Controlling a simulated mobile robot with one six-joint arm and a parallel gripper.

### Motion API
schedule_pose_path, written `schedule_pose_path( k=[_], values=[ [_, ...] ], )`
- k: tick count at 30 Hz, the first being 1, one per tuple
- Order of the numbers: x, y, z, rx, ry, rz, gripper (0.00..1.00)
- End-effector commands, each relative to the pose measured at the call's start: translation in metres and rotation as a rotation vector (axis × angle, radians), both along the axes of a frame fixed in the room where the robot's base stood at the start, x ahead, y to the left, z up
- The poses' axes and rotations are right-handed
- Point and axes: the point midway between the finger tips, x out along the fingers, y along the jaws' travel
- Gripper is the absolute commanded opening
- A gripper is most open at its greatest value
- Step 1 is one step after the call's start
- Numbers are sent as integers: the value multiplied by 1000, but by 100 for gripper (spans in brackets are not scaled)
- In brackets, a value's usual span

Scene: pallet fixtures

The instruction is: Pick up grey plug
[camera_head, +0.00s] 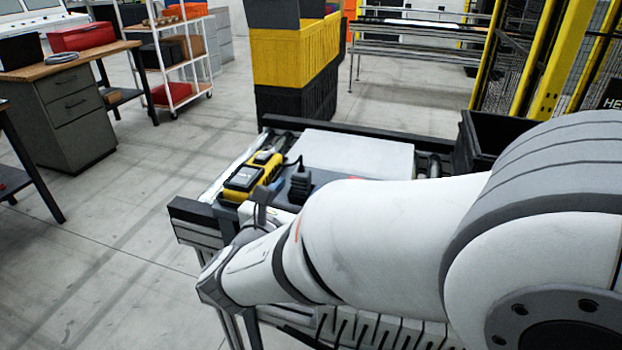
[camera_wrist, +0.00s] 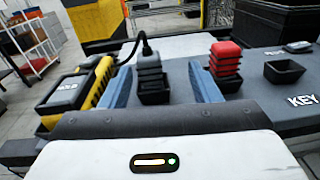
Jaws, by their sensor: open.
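The grey plug (camera_wrist: 150,66) stands upright in a dark socket (camera_wrist: 154,93) in the wrist view, with a black cable arching from its top to the left. In the head view the grey plug (camera_head: 300,180) shows just beyond my arm. My gripper (camera_wrist: 163,86) is open, with one blue finger to the left of the plug and one to the right. Both fingers look apart from the plug; how deep they reach around it I cannot tell. In the head view my gripper is mostly hidden by my wrist.
A red plug (camera_wrist: 226,60) stands close right of the right finger. An empty dark socket (camera_wrist: 284,72) and a "KEY" label lie farther right. A yellow and black device (camera_head: 252,175) sits left of the plug. A pale flat panel (camera_head: 358,154) lies behind.

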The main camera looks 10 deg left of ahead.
Motion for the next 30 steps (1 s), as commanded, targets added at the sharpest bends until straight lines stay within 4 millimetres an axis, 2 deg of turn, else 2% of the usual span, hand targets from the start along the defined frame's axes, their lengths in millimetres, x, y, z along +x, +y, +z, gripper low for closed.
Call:
schedule_pose_path(
  k=[1, 4, 21, 28, 30],
  values=[
    [-3, 10, -3, -20, -14, 28, 56],
    [1, 18, -1, -39, -28, 53, 56],
    [67, 12, -3, -37, -26, 62, 56],
    [68, 13, -3, -36, -27, 65, 56],
    [68, 13, -3, -36, -27, 65, 52]
  ],
)
